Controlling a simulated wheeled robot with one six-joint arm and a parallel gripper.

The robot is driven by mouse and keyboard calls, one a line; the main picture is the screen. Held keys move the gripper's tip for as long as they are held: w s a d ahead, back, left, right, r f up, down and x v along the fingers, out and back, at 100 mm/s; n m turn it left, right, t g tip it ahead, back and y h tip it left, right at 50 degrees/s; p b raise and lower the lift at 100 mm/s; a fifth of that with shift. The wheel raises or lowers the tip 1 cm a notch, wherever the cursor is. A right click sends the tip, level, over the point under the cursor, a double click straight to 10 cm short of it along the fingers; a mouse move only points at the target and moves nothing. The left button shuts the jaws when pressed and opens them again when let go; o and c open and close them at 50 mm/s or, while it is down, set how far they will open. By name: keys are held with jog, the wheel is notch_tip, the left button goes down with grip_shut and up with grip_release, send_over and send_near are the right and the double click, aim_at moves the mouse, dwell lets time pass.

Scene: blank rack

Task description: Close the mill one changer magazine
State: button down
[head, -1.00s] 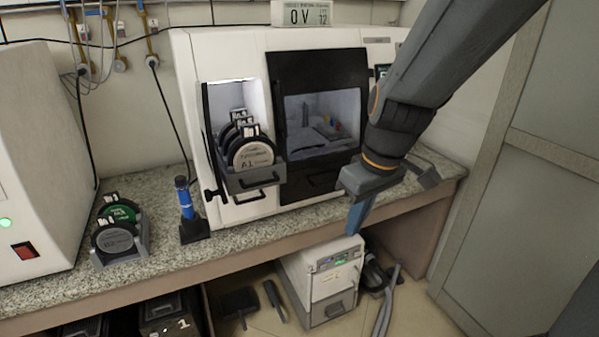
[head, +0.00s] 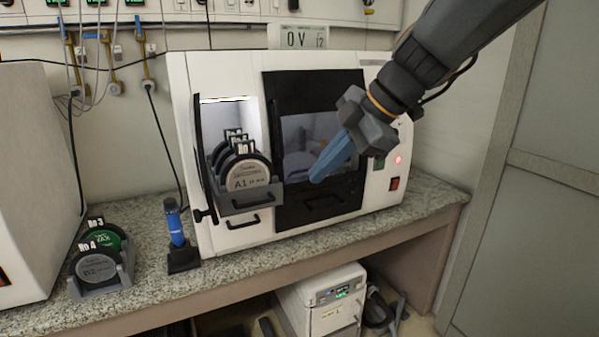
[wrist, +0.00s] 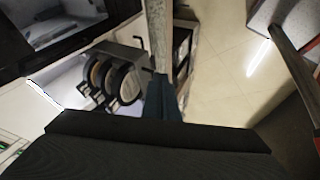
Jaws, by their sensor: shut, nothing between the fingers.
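The white mill (head: 182,90) stands on the counter, with a dark front window (head: 312,90). Its changer magazine (head: 250,203) is pulled out of the lit bay on the left, with several discs standing in it; the front disc (head: 248,177) is labelled A1. The magazine also shows in the wrist view (wrist: 128,54), left of the fingers. My gripper (head: 316,180) is shut and empty, in front of the mill's window and to the right of the magazine, apart from it. In the wrist view its blue fingers (wrist: 163,98) are together.
A disc holder (head: 122,277) with two discs stands on the counter at left. A blue tool in a black stand (head: 175,228) is just left of the mill. A white unit (head: 322,300) is under the counter. A grey cabinet (head: 545,180) is at right.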

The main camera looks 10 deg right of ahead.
jog(key=p, duration=0.2)
send_near(278, 201)
notch_tip(278, 201, down, 4)
jog(key=s+a, duration=0.1)
jog(key=s, duration=0.2)
jog(key=shift+w+a+r+p, duration=0.1)
jog(key=shift+w+a+p, duration=0.1)
jog(key=shift+w, duration=0.5)
jog(key=shift+w+a+r+p, duration=0.15)
jog(key=shift+w+p, duration=0.1)
jog(key=shift+w, duration=0.5)
jog(key=shift+w+a+r+p, duration=0.1)
jog(key=shift+w+a+p, duration=0.1)
jog(key=shift+w, duration=0.5)
